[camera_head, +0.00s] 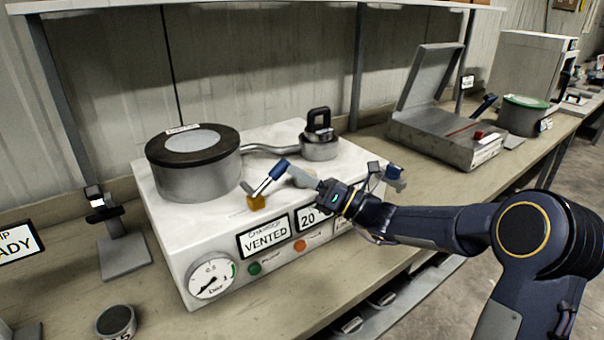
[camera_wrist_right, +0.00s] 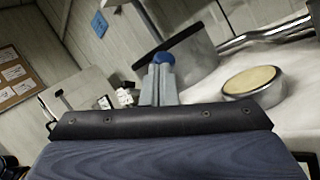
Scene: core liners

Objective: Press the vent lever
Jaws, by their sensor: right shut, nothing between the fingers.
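A lever with a blue grip (camera_head: 279,169) and a grey rod rises at a slant from a small yellow block on top of the white machine (camera_head: 182,222). My right gripper (camera_head: 308,181) comes in from the right, low over the machine top, its fingers shut and empty. In the right wrist view the shut fingers (camera_wrist_right: 160,82) point at a blue end (camera_wrist_right: 163,58), which looks like the grip; I cannot tell if they touch it. The left gripper is out of view.
A dark-lidded round chamber (camera_head: 190,165) and a pipe stand on the machine. A tan-topped puck (camera_wrist_right: 252,82) lies beside the fingers. The front panel reads VENTED (camera_head: 265,240). A stand (camera_head: 123,250) is at left, an open grey case (camera_head: 445,135) at right.

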